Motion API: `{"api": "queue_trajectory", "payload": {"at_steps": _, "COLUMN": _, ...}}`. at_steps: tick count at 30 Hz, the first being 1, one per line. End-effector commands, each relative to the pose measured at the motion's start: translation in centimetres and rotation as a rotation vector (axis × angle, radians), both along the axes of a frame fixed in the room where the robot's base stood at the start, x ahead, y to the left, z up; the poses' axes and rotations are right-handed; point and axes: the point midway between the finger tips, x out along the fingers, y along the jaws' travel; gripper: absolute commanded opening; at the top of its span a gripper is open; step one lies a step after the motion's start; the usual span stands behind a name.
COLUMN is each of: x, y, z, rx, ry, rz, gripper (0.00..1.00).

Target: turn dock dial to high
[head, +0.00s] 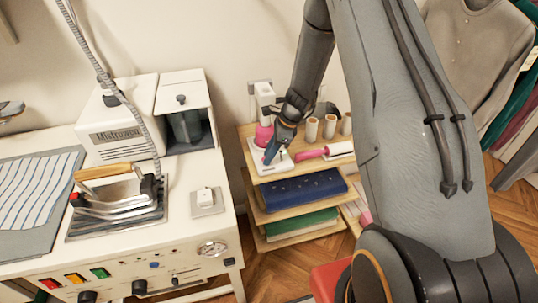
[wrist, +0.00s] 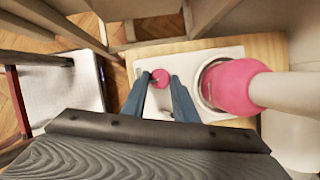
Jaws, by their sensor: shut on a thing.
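The white dock (head: 262,168) sits on the top shelf of a small wooden rack in the head view. It also shows in the wrist view (wrist: 205,48) as a pale plate. A white device with a pink end (wrist: 236,86) stands in the dock's round socket; its pink part also shows in the head view (head: 264,134). The small round pink dial (wrist: 160,77) is on the dock beside the socket. My gripper (wrist: 160,84) has its blue fingers on either side of the dial, shut on it. In the head view my gripper (head: 270,157) hides the dial. The dial's setting marks are not readable.
Wooden spools (head: 312,129) and a pink-handled roller (head: 325,152) lie close right of my gripper. Lower shelves hold folded blue cloth (head: 300,188) and green cloth (head: 302,222). An ironing station (head: 205,250) stands at left. Garments hang at right.

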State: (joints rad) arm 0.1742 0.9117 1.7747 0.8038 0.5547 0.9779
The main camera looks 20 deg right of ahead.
Motion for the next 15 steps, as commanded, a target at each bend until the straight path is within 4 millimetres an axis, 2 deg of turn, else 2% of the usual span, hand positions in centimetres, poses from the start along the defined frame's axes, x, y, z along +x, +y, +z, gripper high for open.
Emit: {"api": "queue_trajectory", "payload": {"at_steps": 15, "x": 0.61, "y": -0.01, "z": -0.06, "rx": 0.001, "ry": -0.002, "rz": 0.405, "gripper": 0.04}}
